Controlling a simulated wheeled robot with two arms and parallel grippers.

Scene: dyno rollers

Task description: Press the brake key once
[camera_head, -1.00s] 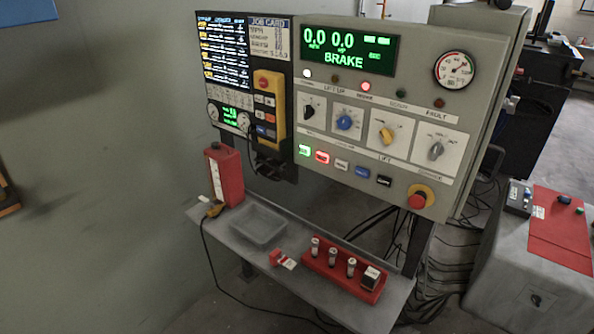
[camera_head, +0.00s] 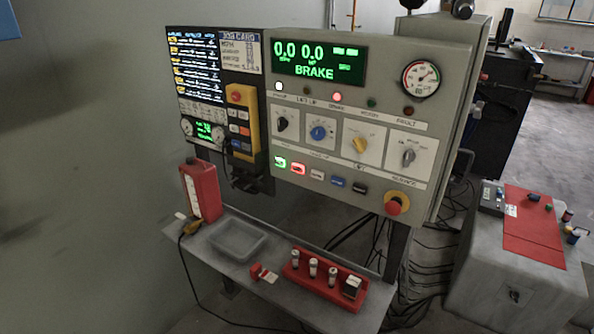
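A grey control panel (camera_head: 455,130) stands ahead, its green display (camera_head: 318,61) reading 0.0, 0.0 and BRAKE. Below the knobs is a row of small keys: a green lit key (camera_head: 280,162), a red lit key (camera_head: 298,168), a white key (camera_head: 317,174), a blue key (camera_head: 338,181) and a black key (camera_head: 360,188). The key labels are too small to read, so I cannot tell which is the brake key. A white lamp (camera_head: 279,86) and a red lamp (camera_head: 337,97) glow under the display. Neither of my grippers is in view.
A red emergency stop button (camera_head: 393,207) sits at the panel's lower right. A yellow pendant (camera_head: 243,123) hangs left of the keys. The shelf below holds a red bottle (camera_head: 203,192), a grey tray (camera_head: 264,241) and a red rack (camera_head: 303,278). Cables hang under the panel.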

